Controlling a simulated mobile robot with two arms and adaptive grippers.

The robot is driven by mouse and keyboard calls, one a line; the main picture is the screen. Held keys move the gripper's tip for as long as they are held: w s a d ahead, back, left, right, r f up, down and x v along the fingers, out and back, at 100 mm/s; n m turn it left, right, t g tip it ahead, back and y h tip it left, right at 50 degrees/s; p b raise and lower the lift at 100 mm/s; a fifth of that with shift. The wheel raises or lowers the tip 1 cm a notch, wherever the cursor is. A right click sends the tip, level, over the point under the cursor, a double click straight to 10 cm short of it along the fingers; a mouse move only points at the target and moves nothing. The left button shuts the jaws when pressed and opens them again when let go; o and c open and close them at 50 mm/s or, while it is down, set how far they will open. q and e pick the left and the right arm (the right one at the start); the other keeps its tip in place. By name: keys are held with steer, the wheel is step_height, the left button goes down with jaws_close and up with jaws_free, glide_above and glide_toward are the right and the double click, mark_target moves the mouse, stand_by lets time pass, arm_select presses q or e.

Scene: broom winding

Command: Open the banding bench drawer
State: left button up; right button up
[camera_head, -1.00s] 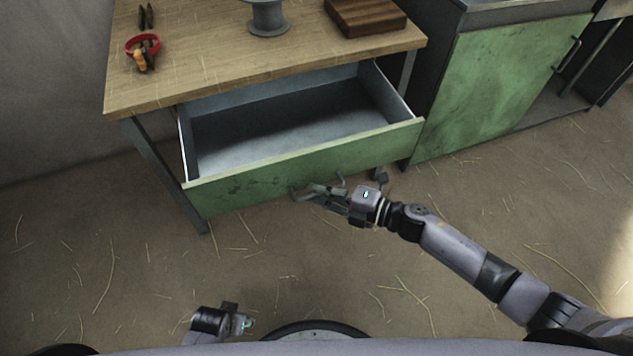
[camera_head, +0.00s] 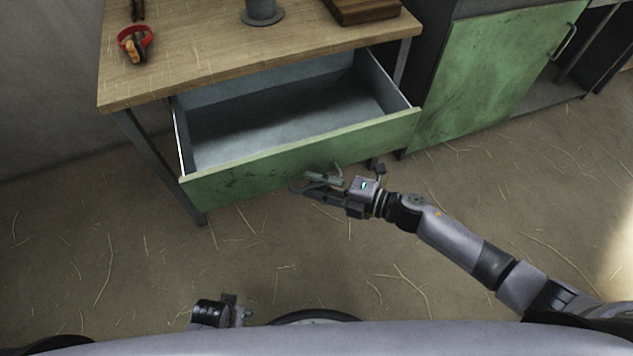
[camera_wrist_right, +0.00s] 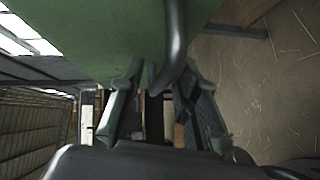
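The banding bench (camera_head: 200,80) has a wooden top. Its green-fronted drawer (camera_head: 230,184) is pulled well out, and its grey interior looks empty. My right gripper (camera_head: 313,185) is at the drawer front, beside the dark bar handle (camera_head: 294,187). In the right wrist view the handle (camera_wrist_right: 174,45) reaches between the two spread fingers (camera_wrist_right: 160,95). The fingers look open, with gaps on both sides of the bar. My left gripper (camera_head: 243,314) is low at the bottom edge, away from the bench, and its fingers are too small to read.
A red-and-orange tool (camera_head: 134,46), a grey spool (camera_head: 262,12) and a wooden block (camera_head: 358,10) sit on the bench top. A green-doored cabinet (camera_head: 490,75) stands to the right. The straw-strewn floor in front is clear.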

steer(key=shift+s+d, duration=0.1)
steer(key=shift+d, duration=0.15)
steer(key=v, duration=1.1)
steer(key=shift+d, duration=0.2)
